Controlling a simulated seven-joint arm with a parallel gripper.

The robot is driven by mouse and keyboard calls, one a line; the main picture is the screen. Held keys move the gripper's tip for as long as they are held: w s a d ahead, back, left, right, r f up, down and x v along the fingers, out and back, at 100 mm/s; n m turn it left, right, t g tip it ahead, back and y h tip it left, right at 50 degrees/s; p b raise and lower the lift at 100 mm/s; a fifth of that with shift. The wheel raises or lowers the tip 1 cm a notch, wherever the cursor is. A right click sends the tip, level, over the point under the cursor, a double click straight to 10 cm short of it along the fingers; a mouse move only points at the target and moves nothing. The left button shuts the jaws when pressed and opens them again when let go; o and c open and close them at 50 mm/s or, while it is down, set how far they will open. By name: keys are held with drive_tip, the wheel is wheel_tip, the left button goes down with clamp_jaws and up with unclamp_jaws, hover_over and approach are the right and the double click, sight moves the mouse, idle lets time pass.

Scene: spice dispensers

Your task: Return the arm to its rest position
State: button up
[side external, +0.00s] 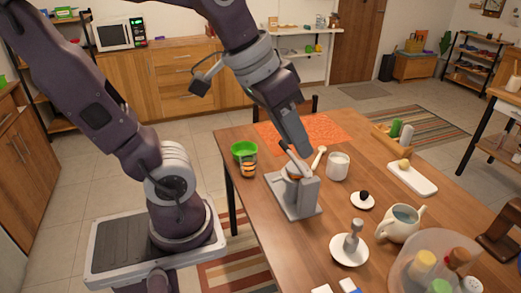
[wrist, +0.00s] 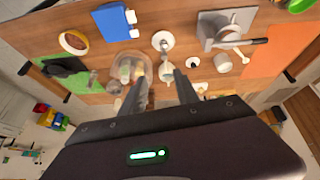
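My gripper (side external: 297,148) hangs low above the table, in front of or over a grey dispenser stand (side external: 298,195). I cannot tell from the side view whether it touches the stand. In the wrist view my gripper (wrist: 161,80) has its two fingers apart, with nothing held between them. The grey stand, with a long handle-like bar, shows at the upper right of the wrist view (wrist: 220,30). My arm bends down to the table from the upper left of the side view.
An orange mat (side external: 330,126) lies behind. Free air surrounds my upper arm.

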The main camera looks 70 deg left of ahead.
drive_tip(key=s+f+m, duration=0.1)
drive_tip(key=s, duration=0.5)
drive_tip(key=shift+f+y, duration=0.3)
drive_tip(key=shift+f, duration=0.05)
